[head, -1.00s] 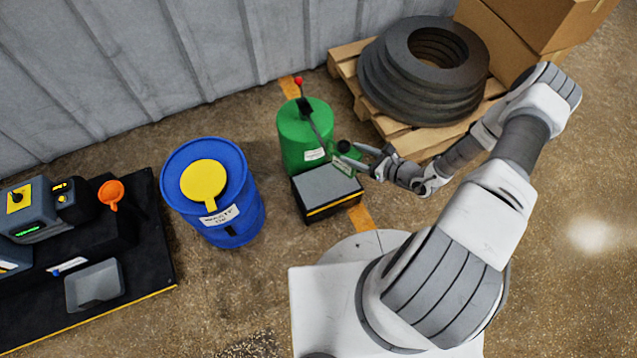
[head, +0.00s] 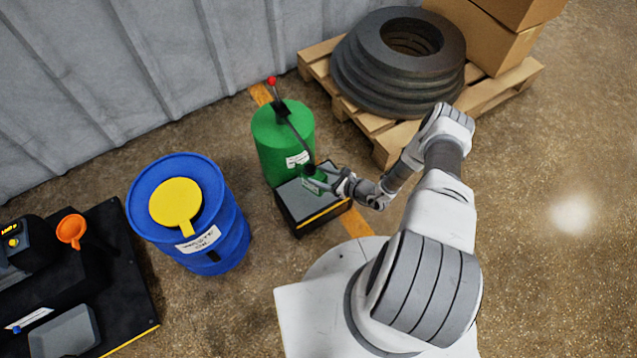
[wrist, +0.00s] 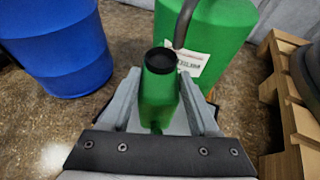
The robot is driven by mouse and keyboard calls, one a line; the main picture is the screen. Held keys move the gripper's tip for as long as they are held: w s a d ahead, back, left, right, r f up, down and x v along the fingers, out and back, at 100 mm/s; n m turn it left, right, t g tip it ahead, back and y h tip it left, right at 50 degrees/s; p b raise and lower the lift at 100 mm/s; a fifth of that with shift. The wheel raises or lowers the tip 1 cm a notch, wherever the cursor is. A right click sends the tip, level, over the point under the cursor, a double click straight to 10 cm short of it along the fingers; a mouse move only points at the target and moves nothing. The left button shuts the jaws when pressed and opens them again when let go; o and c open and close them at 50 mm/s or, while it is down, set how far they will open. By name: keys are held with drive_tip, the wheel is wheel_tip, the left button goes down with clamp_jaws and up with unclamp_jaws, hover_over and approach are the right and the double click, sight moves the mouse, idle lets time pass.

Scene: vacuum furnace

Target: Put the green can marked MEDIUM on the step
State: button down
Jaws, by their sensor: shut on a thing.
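The small green can (head: 314,182) with a black cap is between the fingers of my gripper (head: 326,181), which is shut on it. In the wrist view the can (wrist: 158,98) stands about upright between the two grey fingers. Its marking cannot be read. The step (head: 296,203) is a low dark box with a grey top and a yellow front edge. The can is over the right part of the step's top in the head view. I cannot tell whether its base touches the step.
A large green drum (head: 283,145) with a pump and hose stands right behind the step. A blue drum (head: 215,235) with a yellow lid stands to the left. A pallet (head: 395,142) with stacked dark rings is behind to the right. A black platform (head: 125,275) is at far left.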

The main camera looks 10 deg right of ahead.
drive_tip(key=shift+w+f, duration=0.65)
drive_tip(key=shift+w, duration=0.3)
drive_tip(key=shift+w+f+b, duration=0.1)
drive_tip(key=shift+f+b, duration=0.05)
drive_tip(key=shift+b, duration=0.2)
drive_tip(key=shift+f+b, duration=1)
drive_tip(key=shift+f, duration=0.8)
drive_tip(key=shift+f, duration=0.15)
drive_tip(key=shift+c, duration=0.7)
unclamp_jaws()
